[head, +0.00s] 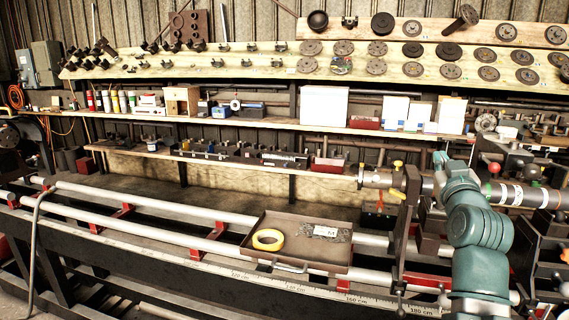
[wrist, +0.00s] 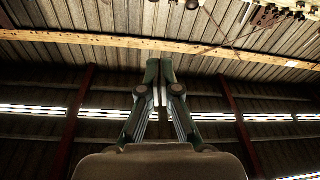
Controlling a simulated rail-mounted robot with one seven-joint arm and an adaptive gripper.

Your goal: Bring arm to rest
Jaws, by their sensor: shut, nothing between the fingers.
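My gripper (wrist: 158,68) shows in the wrist view with its two fingers together at the tips, shut and empty. Behind it are the corrugated wall and a wooden board; nothing is close to the fingertips. In the head view my teal arm (head: 478,230) rises at the right, in front of the lathe. My gripper cannot be made out clearly in the head view.
A brown tray (head: 262,225) with a yellow tape roll (head: 268,240) and small metal parts sits across the lathe rails. The lathe head with a shaft (head: 510,194) stands close by my arm at right. Shelves (head: 240,121) with boxes and bottles line the wall.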

